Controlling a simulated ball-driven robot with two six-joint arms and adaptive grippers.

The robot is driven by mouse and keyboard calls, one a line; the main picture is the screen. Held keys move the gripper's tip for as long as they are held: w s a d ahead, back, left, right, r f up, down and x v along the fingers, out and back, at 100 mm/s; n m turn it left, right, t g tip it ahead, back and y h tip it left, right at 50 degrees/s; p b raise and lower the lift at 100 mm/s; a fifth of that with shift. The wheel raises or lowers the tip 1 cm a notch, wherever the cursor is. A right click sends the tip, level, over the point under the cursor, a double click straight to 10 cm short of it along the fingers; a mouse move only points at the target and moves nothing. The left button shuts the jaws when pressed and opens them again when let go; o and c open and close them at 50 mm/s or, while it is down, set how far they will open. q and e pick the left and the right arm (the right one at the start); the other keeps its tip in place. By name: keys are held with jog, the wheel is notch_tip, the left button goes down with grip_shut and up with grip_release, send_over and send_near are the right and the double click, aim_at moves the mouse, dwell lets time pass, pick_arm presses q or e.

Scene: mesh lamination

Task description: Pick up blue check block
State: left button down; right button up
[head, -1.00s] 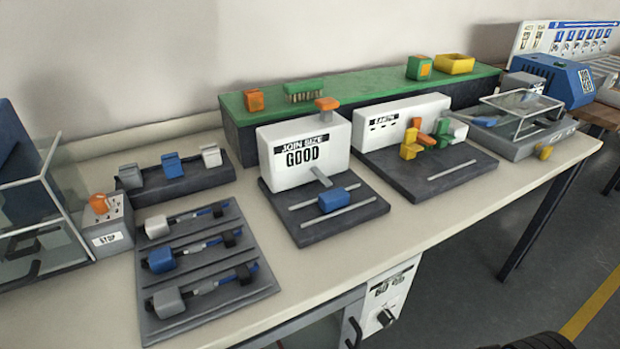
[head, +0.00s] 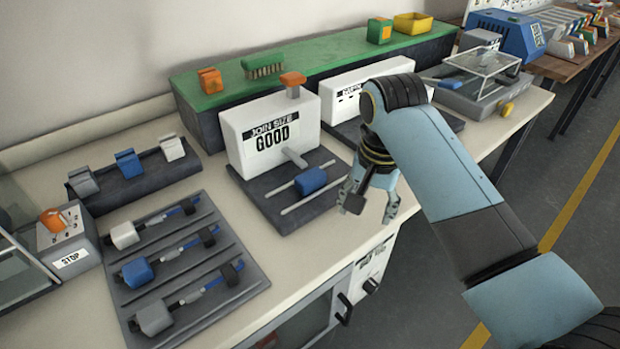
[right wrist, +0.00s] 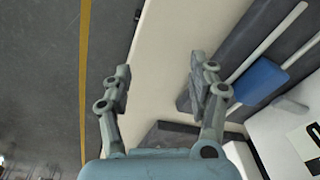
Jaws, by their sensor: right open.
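A blue block (head: 311,180) sits on two pale rails of the dark base in front of the white "JOIN SIZE GOOD" box (head: 275,132). I take it as the blue check block. It also shows at the right of the right wrist view (right wrist: 260,80). My right gripper (head: 368,208) is open, pointing down to the right of the block, near the table's front edge. In the right wrist view my right gripper (right wrist: 160,68) has its fingers apart, with pale table and floor behind them; the block lies outside them. My left gripper is not in view.
A dark tray (head: 245,290) with several strips holds white, blue and grey blocks at left. A rack (head: 135,190) with three tabs stands behind it. A second white box (head: 345,92) is partly hidden by my arm. A green shelf (head: 335,55) runs along the back.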

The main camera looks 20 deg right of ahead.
jog(key=w+a+r+m+g, duration=0.1)
jog(key=w+a+r+m, duration=0.45)
jog(key=w+r, duration=0.55)
send_over(311, 175)
jog(key=shift+n, duration=0.25)
jog(key=f, duration=0.5)
jog(key=shift+s+d+f, duration=0.1)
jog(key=shift+s+d, duration=0.05)
jog(key=shift+d, duration=0.1)
jog(key=f, duration=0.5)
jog(key=shift+a+f+b, duration=0.25)
jog(key=shift+f+b, duration=0.05)
jog(key=shift+b, duration=0.1)
grip_shut()
